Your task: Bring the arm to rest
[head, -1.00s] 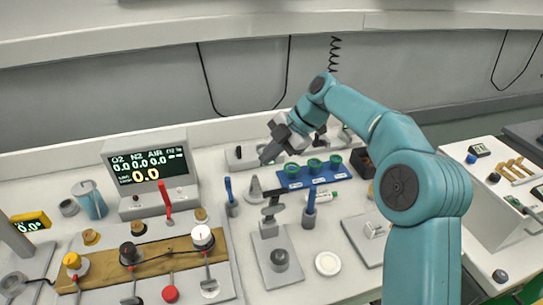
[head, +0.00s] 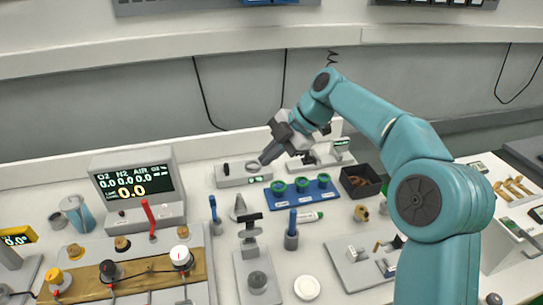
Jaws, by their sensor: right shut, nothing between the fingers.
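My right arm (head: 375,117) comes in from the right, teal, bent at the elbow. Its gripper (head: 266,158) is shut and empty, pointing down and left. It hangs over the back of the cart, in front of a small grey device (head: 243,174) and above the left end of the blue rack (head: 301,194) as seen. I cannot tell its exact height above the surface. My left gripper is not in view.
A gas monitor (head: 138,185) stands left. A dark bin (head: 361,182), a marker (head: 309,217), a white disc (head: 307,288) and a grey plate (head: 349,258) surround the arm. A second cart stands at right.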

